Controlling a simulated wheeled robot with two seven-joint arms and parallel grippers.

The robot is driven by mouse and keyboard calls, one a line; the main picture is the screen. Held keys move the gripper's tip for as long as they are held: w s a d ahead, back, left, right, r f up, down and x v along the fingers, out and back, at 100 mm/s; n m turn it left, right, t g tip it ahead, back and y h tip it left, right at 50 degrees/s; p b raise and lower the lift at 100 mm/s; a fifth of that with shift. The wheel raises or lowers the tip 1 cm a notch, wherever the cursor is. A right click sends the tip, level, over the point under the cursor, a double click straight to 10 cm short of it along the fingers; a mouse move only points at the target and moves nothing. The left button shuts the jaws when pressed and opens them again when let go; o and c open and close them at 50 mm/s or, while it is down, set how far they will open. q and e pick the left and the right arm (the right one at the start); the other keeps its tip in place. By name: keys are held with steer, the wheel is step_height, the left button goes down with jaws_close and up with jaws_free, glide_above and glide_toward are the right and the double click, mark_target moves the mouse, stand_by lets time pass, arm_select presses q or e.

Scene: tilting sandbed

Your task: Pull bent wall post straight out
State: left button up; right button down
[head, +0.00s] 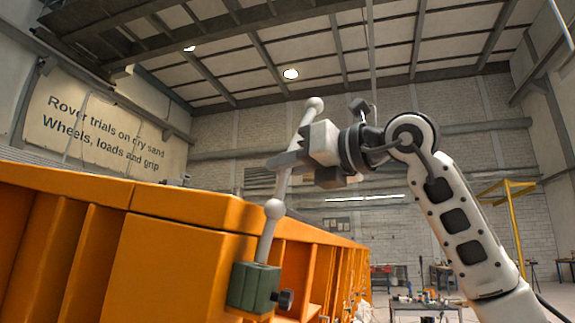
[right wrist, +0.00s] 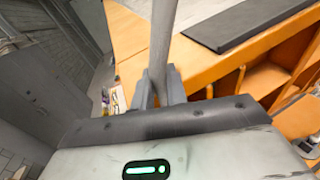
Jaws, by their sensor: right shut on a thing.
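The grey wall post (head: 268,238) stands in a green socket block (head: 255,287) on the orange wall's corner. It leans right and kinks slightly at a ball (head: 274,209) partway up. A second ball (head: 314,104) caps its top. My right gripper (head: 288,160) is shut on the post's upper length, between the two balls. In the right wrist view the post (right wrist: 161,45) runs down between the fingers (right wrist: 158,88). The post's lower end is hidden inside the socket block. My left gripper is not in view.
A dark knob (head: 285,299) sticks out from the socket block's right side. The orange sandbed wall (head: 190,205) fills the lower left. A dark flat panel (right wrist: 245,24) lies on an orange top in the wrist view. The space above the post is open. Benches (head: 425,308) stand farther back.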

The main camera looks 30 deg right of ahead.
mark_target(293, 147)
steer(key=shift+s+d+r+p, duration=0.1)
steer(key=shift+r+p, duration=0.6)
steer(key=shift+r, duration=0.05)
steer(key=shift+s+d+r+p, duration=0.1)
steer(key=shift+r+p, duration=0.6)
steer(key=shift+r, duration=0.05)
